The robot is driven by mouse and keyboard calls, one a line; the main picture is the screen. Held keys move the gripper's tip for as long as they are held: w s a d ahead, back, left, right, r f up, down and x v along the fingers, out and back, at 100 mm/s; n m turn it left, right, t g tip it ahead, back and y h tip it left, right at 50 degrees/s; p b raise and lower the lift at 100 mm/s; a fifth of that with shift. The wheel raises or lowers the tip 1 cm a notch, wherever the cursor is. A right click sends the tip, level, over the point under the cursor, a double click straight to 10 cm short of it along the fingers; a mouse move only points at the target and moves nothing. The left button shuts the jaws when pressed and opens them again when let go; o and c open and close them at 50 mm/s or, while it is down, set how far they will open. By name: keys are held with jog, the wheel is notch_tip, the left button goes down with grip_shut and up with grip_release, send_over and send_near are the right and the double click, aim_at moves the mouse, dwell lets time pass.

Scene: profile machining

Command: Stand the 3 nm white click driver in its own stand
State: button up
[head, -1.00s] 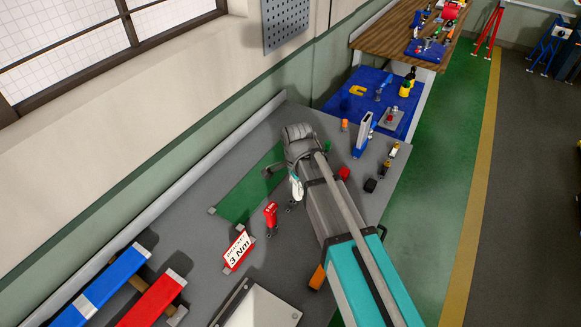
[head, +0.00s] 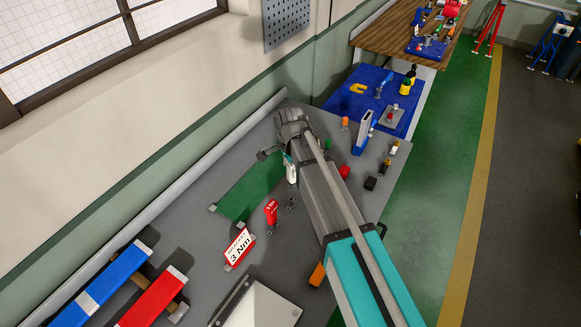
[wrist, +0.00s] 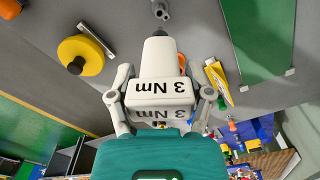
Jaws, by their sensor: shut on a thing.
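The white click driver (head: 291,170), marked 3 Nm, is between the fingers of my gripper (wrist: 160,95), which is shut on it. In the wrist view the driver's white body (wrist: 162,92) faces the camera and its dark nose (wrist: 159,48) points to the top of the picture. A small dark empty stand (head: 291,203) is on the grey bench, below the driver in the head view. A small grey fitting, likely this stand (wrist: 161,9), shows beyond the nose, apart from it. Whether driver and stand line up in height is unclear.
A red driver (head: 272,212) stands upright close left of the empty stand. A green mat (head: 240,199) lies behind. A yellow round thing (wrist: 85,57) lies left in the wrist view.

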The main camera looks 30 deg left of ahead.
aim_at(291, 177)
jog(key=shift+f+b, duration=2.35)
jog(key=shift+f, duration=0.1)
jog(key=shift+f+b, duration=2.05)
jog(key=shift+b, duration=0.05)
dwell(0.6)
dwell(2.2)
jog(key=o, duration=1.3)
